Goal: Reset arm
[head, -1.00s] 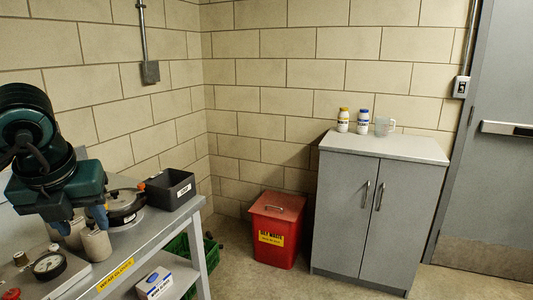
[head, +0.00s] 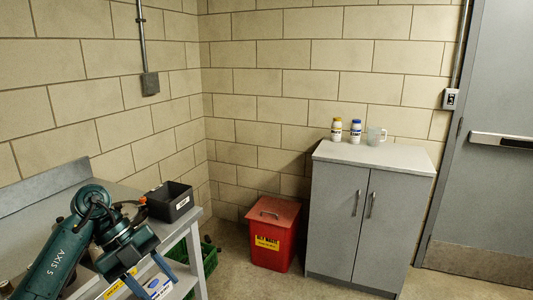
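My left arm comes in from the lower left in the head view. Its gripper (head: 150,276) hangs over the front edge of the grey bench (head: 186,222). The two blue fingers are spread apart, and I see nothing held between them. A white and blue box (head: 160,288) on the lower shelf shows behind and between the fingers. My arm hides much of the bench top, including most of a round metal pot (head: 131,209). My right gripper is out of view.
A black open bin (head: 170,201) stands on the bench's far end. A green crate (head: 208,255) sits below. A red lidded waste bin (head: 272,233) stands near the corner. A grey cabinet (head: 366,222) carries two bottles (head: 355,131) and a clear jug (head: 376,136).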

